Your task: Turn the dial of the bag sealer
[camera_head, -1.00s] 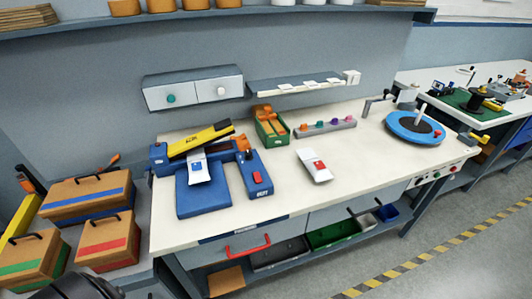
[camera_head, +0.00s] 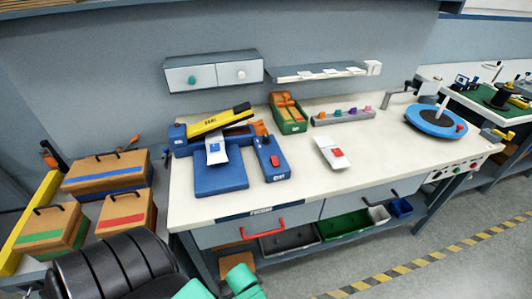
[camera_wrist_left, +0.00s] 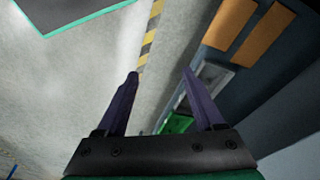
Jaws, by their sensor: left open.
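The bag sealer (camera_head: 219,178) is a blue device with a yellow lever arm (camera_head: 219,120) on the white bench, left of the middle in the head view. A white bag with a blue label (camera_head: 217,149) hangs at its jaw. A blue unit with a red switch (camera_head: 270,160) stands at its right side. I cannot make out which part is the dial. My left gripper (camera_wrist_left: 160,75) shows in the left wrist view with two dark purple fingers apart and nothing between them, above the floor beside the bench. My right gripper is in neither view.
A white pouch with a red label (camera_head: 332,153) and a blue round turntable (camera_head: 436,122) are on the bench. Wooden boxes (camera_head: 105,171) stand at left. The bench's front middle is clear.

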